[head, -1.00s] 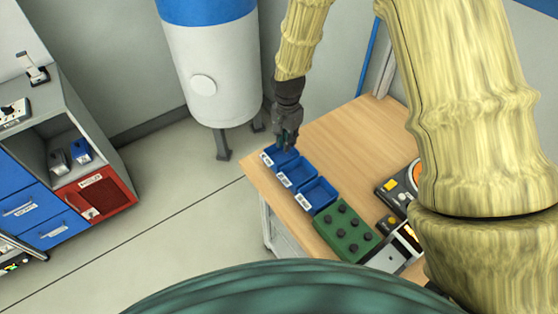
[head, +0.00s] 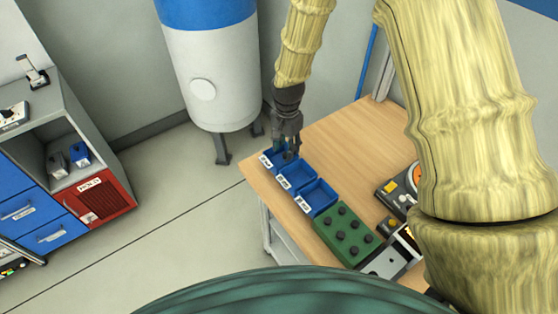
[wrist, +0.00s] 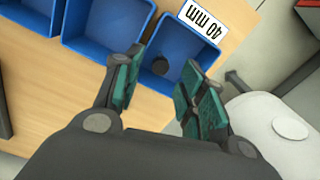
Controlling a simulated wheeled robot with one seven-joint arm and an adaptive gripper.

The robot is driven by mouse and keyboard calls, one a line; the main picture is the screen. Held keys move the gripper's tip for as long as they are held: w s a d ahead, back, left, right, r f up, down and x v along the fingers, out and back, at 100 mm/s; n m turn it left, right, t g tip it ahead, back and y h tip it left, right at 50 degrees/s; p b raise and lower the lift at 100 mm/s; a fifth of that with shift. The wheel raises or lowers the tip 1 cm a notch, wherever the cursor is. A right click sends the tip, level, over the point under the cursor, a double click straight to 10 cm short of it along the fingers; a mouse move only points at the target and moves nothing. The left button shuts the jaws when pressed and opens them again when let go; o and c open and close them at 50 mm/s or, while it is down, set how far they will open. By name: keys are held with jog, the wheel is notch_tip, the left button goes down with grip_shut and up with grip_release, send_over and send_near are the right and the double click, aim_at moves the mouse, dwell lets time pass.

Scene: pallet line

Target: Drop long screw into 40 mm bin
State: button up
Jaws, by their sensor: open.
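The 40 mm bin (wrist: 184,40) is a blue open box with a white "40 mm" label on its front, at the upper middle of the wrist view. In the head view it is the farthest of the blue bins (head: 267,163). A dark round-ended piece, seemingly the long screw (wrist: 160,65), shows inside that bin; its length is hard to make out. My gripper (wrist: 163,76) is open above the bin, with its green-padded fingers apart and the dark piece visible between them, not gripped. In the head view my gripper (head: 290,148) points down over the same bin and partly hides it.
Two more blue bins (head: 298,176) (head: 317,198) stand beside it in a row. A green block with black knobs (head: 345,235) follows nearer me. Bare wooden table (head: 345,140) lies to the right of the bins. A white and blue tank (head: 212,75) stands beyond the table.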

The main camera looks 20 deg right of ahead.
notch_tip(320, 180, up, 12)
dwell(0.6)
dwell(0.4)
